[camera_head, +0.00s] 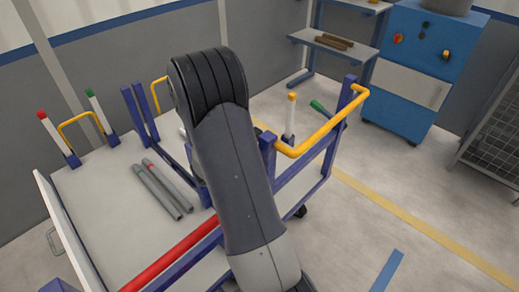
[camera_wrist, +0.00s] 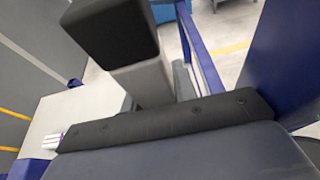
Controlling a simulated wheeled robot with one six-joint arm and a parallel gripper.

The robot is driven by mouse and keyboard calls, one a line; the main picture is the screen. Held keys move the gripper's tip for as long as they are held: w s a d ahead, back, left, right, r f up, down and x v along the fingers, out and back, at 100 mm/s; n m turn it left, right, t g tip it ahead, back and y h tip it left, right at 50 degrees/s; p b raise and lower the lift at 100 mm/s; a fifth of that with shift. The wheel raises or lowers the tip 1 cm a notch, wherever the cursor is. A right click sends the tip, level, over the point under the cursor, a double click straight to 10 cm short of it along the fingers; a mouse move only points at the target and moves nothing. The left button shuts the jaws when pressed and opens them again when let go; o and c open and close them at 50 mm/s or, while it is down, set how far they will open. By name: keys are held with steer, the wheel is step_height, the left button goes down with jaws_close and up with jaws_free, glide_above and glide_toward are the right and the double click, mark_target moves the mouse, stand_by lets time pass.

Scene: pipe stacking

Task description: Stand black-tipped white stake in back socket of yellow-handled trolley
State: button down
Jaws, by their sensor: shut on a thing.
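The black-tipped white stake shows very close in the wrist view, with a blocky black tip (camera_wrist: 115,30) and a pale grey-white shaft (camera_wrist: 146,82). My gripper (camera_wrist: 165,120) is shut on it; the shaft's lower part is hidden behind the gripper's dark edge. The yellow-handled trolley has blue posts and a bent yellow handle (camera_head: 322,128), right of my arm in the head view. My arm hides the gripper, the stake and part of the trolley there. I cannot make out the back socket.
An orange-tipped white stake (camera_head: 291,117) stands behind the yellow handle, beside a green-tipped one (camera_head: 318,107). Grey pipes (camera_head: 162,188) lie on a pale surface at left, near red-tipped (camera_head: 55,133) and green-tipped (camera_head: 98,112) stakes. A red bar (camera_head: 170,255) crosses the front.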

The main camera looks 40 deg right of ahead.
step_height(320, 180, down, 11)
steer(key=b, duration=0.9)
stand_by(0.5)
steer(key=c, duration=1)
jaws_free()
steer(key=shift+c, duration=0.2)
steer(key=shift+a+r, duration=0.1)
steer(key=p+v, duration=0.1)
steer(key=v, duration=0.9)
steer(key=shift+a, duration=0.3)
steer(key=shift+d, duration=0.1)
steer(key=r+x, duration=0.1)
steer(key=x, duration=0.9)
steer(key=shift+d+r+p, duration=0.3)
steer(key=shift+r+p, duration=0.05)
steer(key=shift+r, duration=0.05)
